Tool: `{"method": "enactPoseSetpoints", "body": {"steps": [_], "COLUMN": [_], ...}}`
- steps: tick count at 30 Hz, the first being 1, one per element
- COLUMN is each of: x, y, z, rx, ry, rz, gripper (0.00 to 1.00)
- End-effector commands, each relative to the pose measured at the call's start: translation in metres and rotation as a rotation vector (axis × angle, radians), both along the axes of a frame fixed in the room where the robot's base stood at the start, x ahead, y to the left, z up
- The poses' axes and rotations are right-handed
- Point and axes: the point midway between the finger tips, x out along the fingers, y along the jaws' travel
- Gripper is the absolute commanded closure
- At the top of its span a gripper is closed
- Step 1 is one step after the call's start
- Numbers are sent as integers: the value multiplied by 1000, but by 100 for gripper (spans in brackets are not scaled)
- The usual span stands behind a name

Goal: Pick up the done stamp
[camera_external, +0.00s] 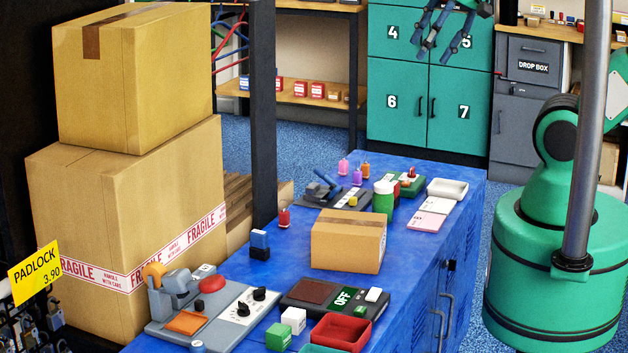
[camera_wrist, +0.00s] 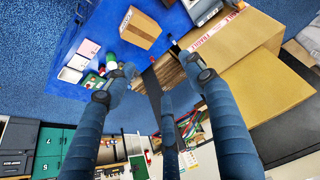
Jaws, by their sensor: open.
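No label reading "done" is legible, so I cannot tell which item is the done stamp. My gripper (camera_external: 438,38) is open and empty, high beyond the far end of the bench. Its dark blue fingers (camera_wrist: 156,82) are spread in the wrist view, with the bench (camera_wrist: 92,28) farther off.
A closed carton (camera_external: 348,240) sits mid-bench; it also shows in the wrist view (camera_wrist: 140,28). A green jar (camera_external: 383,197) stands behind it. A grey device (camera_external: 210,308) and an OFF panel (camera_external: 335,297) fill the near end. Large boxes (camera_external: 125,220) and a dark post (camera_external: 263,110) stand left.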

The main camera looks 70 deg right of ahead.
Motion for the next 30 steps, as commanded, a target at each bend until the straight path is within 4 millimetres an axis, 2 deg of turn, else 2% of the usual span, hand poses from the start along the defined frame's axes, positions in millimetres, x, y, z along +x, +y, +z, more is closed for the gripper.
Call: {"method": "enactPoseSetpoints", "body": {"steps": [4, 7, 14, 23, 30], "x": [15, 33, 99, 192, 258], "y": [0, 0, 0, 1, 1], "z": [-1, -3, -18, -67, -129], "rx": [0, 0, 0, 0, 0], "ry": [11, 21, 51, 96, 130], "rz": [0, 0, 0, 0, 0], "gripper": [46, 46, 46, 46, 46]}}
